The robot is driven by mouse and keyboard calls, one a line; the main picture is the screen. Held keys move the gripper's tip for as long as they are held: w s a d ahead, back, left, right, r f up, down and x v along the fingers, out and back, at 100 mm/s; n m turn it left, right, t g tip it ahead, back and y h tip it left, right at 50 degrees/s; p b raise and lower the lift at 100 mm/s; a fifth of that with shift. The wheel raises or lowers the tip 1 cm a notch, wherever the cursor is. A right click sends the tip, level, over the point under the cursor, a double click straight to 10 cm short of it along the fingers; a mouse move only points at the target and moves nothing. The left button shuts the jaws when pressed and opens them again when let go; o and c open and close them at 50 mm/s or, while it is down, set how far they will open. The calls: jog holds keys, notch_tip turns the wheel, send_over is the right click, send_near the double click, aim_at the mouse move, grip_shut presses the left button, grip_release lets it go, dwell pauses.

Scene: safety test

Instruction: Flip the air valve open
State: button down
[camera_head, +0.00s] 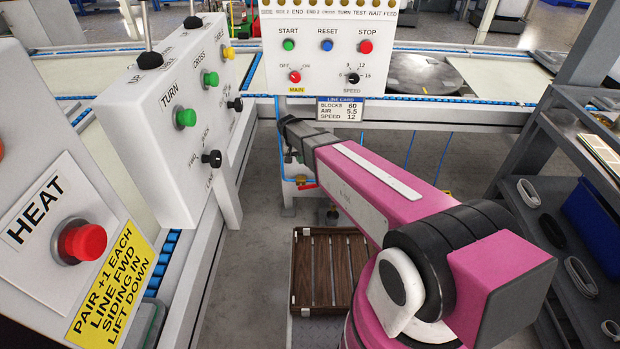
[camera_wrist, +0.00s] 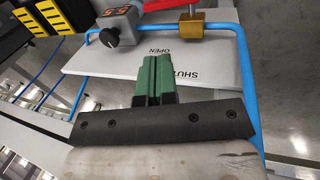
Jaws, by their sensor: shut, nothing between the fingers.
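The air valve shows at the top of the wrist view as a brass body (camera_wrist: 195,25) on a blue pipe (camera_wrist: 222,27), with a red lever (camera_wrist: 168,5) partly cut off by the frame edge. In the head view the red lever (camera_head: 307,187) shows low behind my arm, under the control panel. A white plate (camera_wrist: 215,62) lettered SHUT and OPEN, upside down in the wrist view, lies behind the fingers. My gripper (camera_wrist: 153,58) has green fingers, shut and empty, in front of the plate and apart from the valve. The head view mostly hides my fingers.
A grey unit with a red display (camera_wrist: 120,20) and a black knob stands left of the valve in the wrist view. The control panel (camera_head: 325,50) is above the valve. A brown slatted crate (camera_head: 318,270) sits on the floor below. Button boxes (camera_head: 185,120) line the left.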

aim_at(310, 185)
jog(key=x, duration=1.3)
jog(key=shift+f, duration=0.4)
jog(key=shift+d, duration=0.1)
jog(key=shift+d+f+y, duration=0.45)
jog(key=shift+f+y, duration=0.05)
jog(key=shift+y, duration=0.6)
jog(key=shift+d+f, duration=0.15)
jog(key=shift+f, duration=0.1)
jog(key=shift+r, duration=0.15)
